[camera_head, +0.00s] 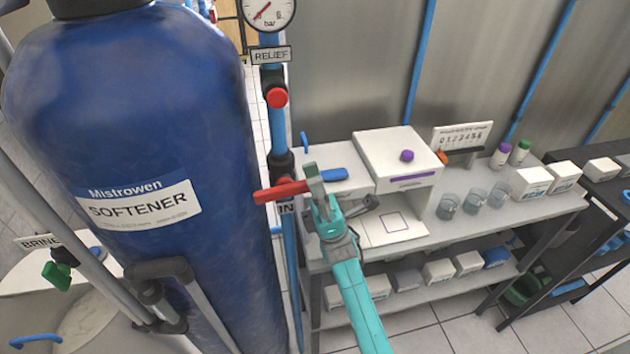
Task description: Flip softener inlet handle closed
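The red inlet handle (281,192) is on the blue vertical pipe just right of the softener tank (130,120). It lies roughly horizontal, across the pipe. A label starting "IN" (287,208) shows below it, and its remainder is hidden. My gripper (316,185) is at the right end of the handle, with a grey finger upright beside or in front of that end. It overlaps the handle's end in this view; I cannot tell if they touch.
A red knob (277,98) and a pressure gauge (268,14) are higher on the pipe, by the "RELIEF" label (271,55). A bench (460,232) with a white device (392,158), beakers and boxes stands behind my arm. A grey pipe (75,245) passes in front of the tank.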

